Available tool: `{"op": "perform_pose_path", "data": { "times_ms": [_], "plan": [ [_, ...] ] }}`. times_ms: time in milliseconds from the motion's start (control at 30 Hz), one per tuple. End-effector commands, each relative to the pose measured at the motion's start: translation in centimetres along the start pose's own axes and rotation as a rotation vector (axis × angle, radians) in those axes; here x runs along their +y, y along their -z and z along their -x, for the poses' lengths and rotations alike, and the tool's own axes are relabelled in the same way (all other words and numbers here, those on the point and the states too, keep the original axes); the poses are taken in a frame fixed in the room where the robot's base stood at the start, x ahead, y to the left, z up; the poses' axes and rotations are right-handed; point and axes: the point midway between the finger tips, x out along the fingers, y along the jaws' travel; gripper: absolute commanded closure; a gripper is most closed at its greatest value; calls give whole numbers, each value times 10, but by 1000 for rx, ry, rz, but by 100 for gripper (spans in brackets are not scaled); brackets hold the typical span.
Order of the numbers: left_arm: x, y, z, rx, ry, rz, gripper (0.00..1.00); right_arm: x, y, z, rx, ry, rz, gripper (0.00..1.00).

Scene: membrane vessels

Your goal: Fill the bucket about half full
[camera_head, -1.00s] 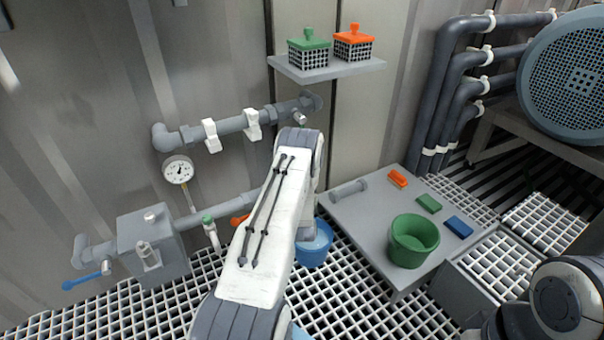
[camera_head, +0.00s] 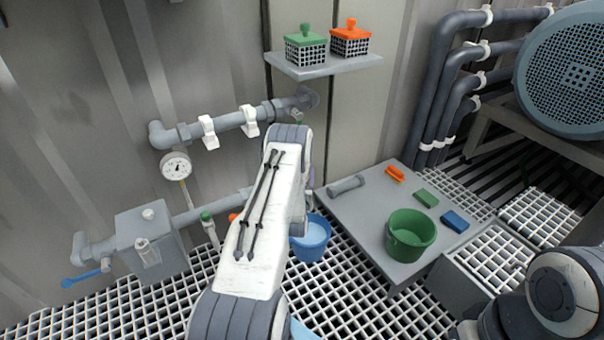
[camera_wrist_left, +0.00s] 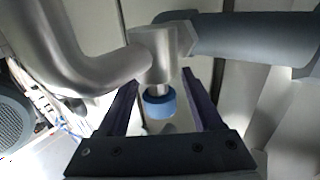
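A blue bucket (camera_head: 311,252) stands on the grating behind my left arm, its left side partly hidden. Its inside looks pale blue; I cannot tell whether that is water or how high it is. My left gripper is hidden behind the arm in the head view. I see no clear contact with the knob. My right gripper is not in view.
A green bucket (camera_head: 410,240) stands on a low grey table (camera_head: 365,215) with orange, green and blue blocks. Wall pipes carry a pressure gauge (camera_head: 176,167), a green-topped valve (camera_head: 207,218) and a blue lever (camera_head: 82,278). An orange part (camera_head: 233,217) is mostly hidden by my arm.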

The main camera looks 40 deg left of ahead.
Motion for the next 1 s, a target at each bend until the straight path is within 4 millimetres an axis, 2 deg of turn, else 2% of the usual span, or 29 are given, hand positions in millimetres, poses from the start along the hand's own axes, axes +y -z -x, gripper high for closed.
{"op": "perform_pose_path", "data": {
  "times_ms": [167, 267, 500, 700, 833, 1000],
  "plan": [
    [0, 1, 1, 1, 0, 0, 33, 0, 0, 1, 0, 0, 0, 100],
    [0, 2, 10, -3, 0, 0, 33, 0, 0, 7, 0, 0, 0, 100],
    [0, 4, 55, -7, 0, 0, 33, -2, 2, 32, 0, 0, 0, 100],
    [0, 2, 90, -5, 0, -1, 33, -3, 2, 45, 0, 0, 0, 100],
    [0, 1, 101, -1, 0, 0, 33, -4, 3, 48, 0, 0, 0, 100],
    [0, 0, 105, 0, 0, 0, 33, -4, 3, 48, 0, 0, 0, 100]
  ]
}}
